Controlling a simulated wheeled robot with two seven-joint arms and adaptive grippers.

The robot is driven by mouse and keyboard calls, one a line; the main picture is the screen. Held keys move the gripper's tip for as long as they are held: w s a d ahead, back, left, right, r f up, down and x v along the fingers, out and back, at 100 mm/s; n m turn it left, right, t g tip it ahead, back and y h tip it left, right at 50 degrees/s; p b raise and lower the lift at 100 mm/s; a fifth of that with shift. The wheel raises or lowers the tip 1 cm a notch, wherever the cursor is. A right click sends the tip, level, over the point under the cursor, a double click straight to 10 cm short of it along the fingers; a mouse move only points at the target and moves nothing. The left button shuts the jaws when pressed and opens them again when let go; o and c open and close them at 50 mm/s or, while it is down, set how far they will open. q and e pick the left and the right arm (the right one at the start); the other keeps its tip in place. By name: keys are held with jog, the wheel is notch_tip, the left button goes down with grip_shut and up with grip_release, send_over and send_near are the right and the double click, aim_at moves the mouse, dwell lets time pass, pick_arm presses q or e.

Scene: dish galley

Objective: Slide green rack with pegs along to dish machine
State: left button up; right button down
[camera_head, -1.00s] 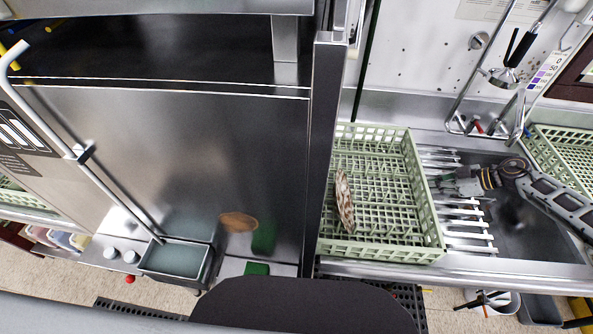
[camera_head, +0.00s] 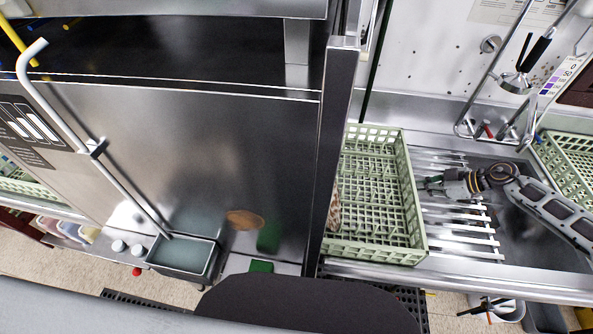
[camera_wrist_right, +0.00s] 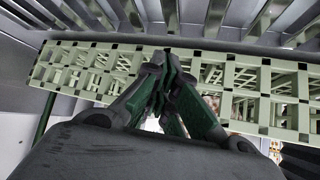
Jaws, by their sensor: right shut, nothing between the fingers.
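The green rack with pegs (camera_head: 418,222) sits on the slatted metal rails of the counter, against the right side of the dish machine (camera_head: 200,150). Its left part is hidden behind the machine's edge post. A patterned brownish item (camera_head: 334,212) stands among the pegs, partly hidden by that post. My right gripper (camera_head: 428,184) is shut and empty, its tips at the outside of the rack's right wall. In the right wrist view the closed fingers (camera_wrist_right: 168,65) overlap the pale green lattice wall (camera_wrist_right: 265,95); contact looks likely but is not certain. My left gripper is out of view.
Bare slats (camera_head: 465,215) and a sink basin (camera_head: 530,225) lie right of the rack. Another green rack (camera_head: 570,165) stands at the far right. A spray tap (camera_head: 520,80) hangs behind the sink. A grey tray (camera_head: 185,255) sits at the machine's front.

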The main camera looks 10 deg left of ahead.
jog(key=shift+w+a, duration=0.15)
jog(key=shift+a, duration=3.9)
jog(key=shift+a+r+p, duration=0.15)
jog(key=shift+a+p, duration=0.3)
jog(key=shift+p, duration=0.15)
jog(key=shift+w+a+p, duration=0.1)
jog(key=shift+a+p, duration=0.75)
jog(key=shift+a, duration=0.2)
jog(key=shift+a+p, duration=0.4)
jog(key=shift+a, duration=0.8)
jog(key=shift+w+a, duration=0.25)
jog(key=shift+a, duration=3.6)
jog(key=shift+w+a, duration=0.25)
jog(key=shift+a, duration=3.55)
jog(key=shift+w+a, duration=0.25)
jog(key=shift+a, duration=3.6)
jog(key=shift+s+d, duration=0.15)
jog(key=shift+d, duration=3.4)
jog(key=shift+d, duration=0.15)
